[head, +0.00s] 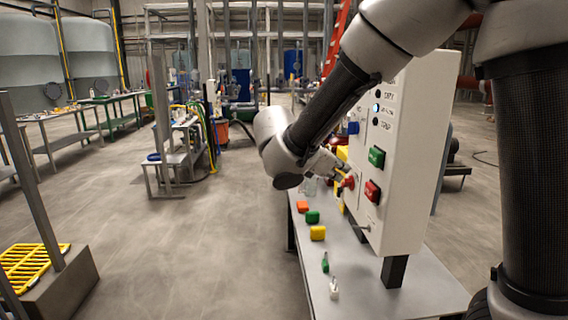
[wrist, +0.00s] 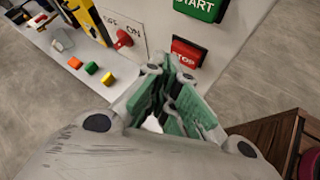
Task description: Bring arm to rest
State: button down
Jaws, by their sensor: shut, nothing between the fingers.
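My arm reaches from the right side of the head view, bending down to my gripper (head: 330,165), which is in front of the white control panel (head: 418,150). In the wrist view my gripper (wrist: 175,75) has its green-padded fingers together, with nothing seen between them. The fingertips appear close to the panel face, below the red STOP button (wrist: 187,53) and right of the red rotary switch (wrist: 124,38). I cannot tell whether they touch the panel. The green START button (wrist: 200,8) is above. In the head view the red switch (head: 347,183) is beside the gripper.
A grey table (head: 385,290) under the panel holds small orange, green and yellow blocks (head: 317,233) and small green and white items (head: 333,288). A yellow grate (head: 32,265) is at the lower left. The floor (head: 210,240) left of the table is clear.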

jog(key=s+d+f+m+g+y, duration=0.2)
jog(key=s+d+m+g+y, duration=0.15)
jog(key=s+m, duration=0.3)
jog(key=s+d+f+m+g+y, duration=0.2)
jog(key=s+d+m, duration=0.3)
jog(key=s, duration=0.3)
jog(key=s+d+r+m+t+y, duration=0.3)
jog(key=s+d+r+m+y, duration=0.1)
jog(key=s+d+m, duration=0.4)
jog(key=shift+s+d+r+m, duration=0.15)
jog(key=shift+s+r+m, duration=0.45)
jog(key=shift+s+m, duration=0.4)
jog(key=shift+s, duration=0.15)
